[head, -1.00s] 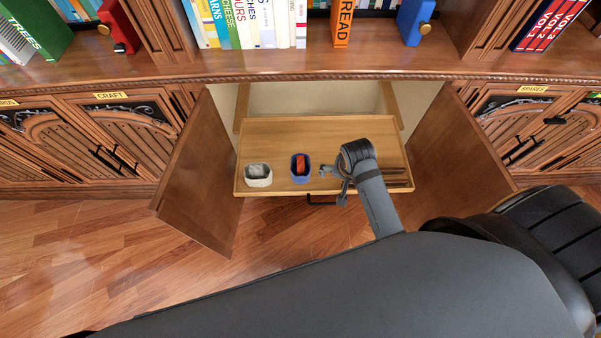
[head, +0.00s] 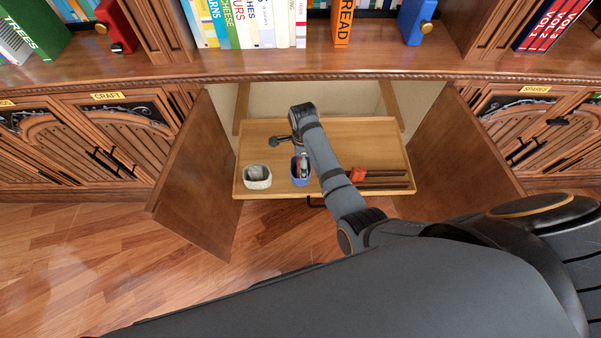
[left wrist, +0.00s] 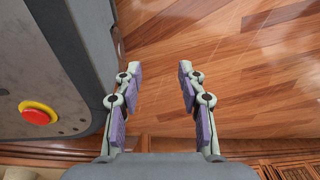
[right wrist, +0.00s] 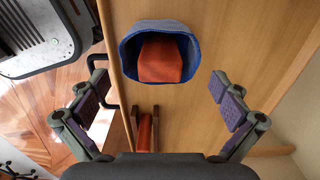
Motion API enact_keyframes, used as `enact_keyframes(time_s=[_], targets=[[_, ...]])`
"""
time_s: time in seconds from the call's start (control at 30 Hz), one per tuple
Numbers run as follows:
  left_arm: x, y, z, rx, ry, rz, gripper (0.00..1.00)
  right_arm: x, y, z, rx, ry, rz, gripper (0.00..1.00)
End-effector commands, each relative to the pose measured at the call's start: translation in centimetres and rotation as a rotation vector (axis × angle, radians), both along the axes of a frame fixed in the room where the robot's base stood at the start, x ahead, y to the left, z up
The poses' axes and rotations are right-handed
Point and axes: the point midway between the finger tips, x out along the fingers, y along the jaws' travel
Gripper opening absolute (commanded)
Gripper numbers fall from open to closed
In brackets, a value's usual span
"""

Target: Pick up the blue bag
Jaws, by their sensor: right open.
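The blue bag (head: 301,182) stands on a pulled-out wooden tray (head: 222,188) in the open cabinet, with a grey-white basket (head: 257,177) to its left. In the right wrist view the bag (right wrist: 128,58) is open-topped and holds an orange-red item (right wrist: 163,60). My right gripper (head: 290,153) is open over the tray at the bag, and one finger partly covers the bag in the head view. In the right wrist view its fingers (right wrist: 158,88) are spread, with the bag ahead of the gap and nothing between them. My left gripper (left wrist: 153,68) is open and empty above the floor.
A small red item (head: 357,174) lies by dark rods (head: 385,180) on the tray's right side. Open cabinet doors flank the tray on the left (head: 195,175) and right (head: 465,155). A bookshelf edge (head: 300,65) runs above.

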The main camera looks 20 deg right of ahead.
Motion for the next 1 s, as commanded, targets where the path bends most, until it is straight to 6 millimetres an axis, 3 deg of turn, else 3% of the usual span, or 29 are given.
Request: enact_keyframes(time_s=[0.07, 0.27, 0.53, 0.83, 1.0], targets=[[0.3, 0.0, -0.3, 0.0, -0.001, 0.0, 0.4, 0.0, 0.0, -1.1, 0.0, 0.0, 0.0, 1.0], [1.6, 0.0, -0.1, 0.001, -0.015, -0.001, 0.4, 0.0, 0.1, -1.7, 0.0, -0.001, 0.001, 1.0], [3.8, 0.2, -0.6, 0.004, -0.02, -0.001, 0.4, 0.2, 0.8, -6.0, -0.001, -0.001, 0.001, 1.0], [4.3, 0.1, -0.4, 0.002, -0.02, 0.0, 0.4, 0.2, 0.8, -6.5, -0.001, -0.002, 0.001, 1.0], [4.3, 0.0, -0.4, 0.001, -0.021, 0.0, 0.4, 0.2, 0.8, -6.5, -0.001, -0.002, 0.001, 0.77]])
